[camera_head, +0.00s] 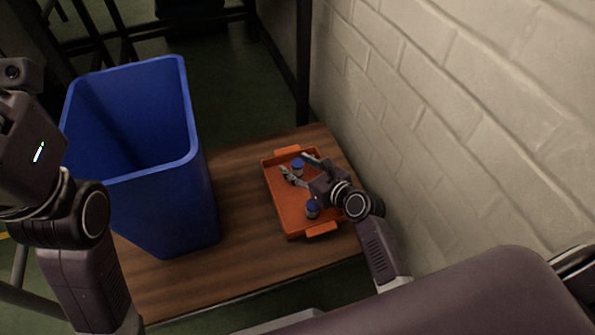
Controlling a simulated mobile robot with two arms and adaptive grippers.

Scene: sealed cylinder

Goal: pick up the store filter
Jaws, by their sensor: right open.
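An orange tray (281,208) lies on the wooden table and holds two small blue-capped cylinders, which look like the filters. The far filter (298,165) stands upright near the tray's back end. The near filter (312,208) stands near the front end, beside my right wrist. My right gripper (296,164) is open over the tray, with one finger on each side of the far filter. I cannot tell whether the fingers touch it. My left arm shows at the left edge, but its fingers are out of the frame.
A tall, empty-looking blue bin (170,200) stands on the wooden table (243,225) left of the tray. A pale brick wall (450,120) rises close on the right. A strip of bare table lies between bin and tray.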

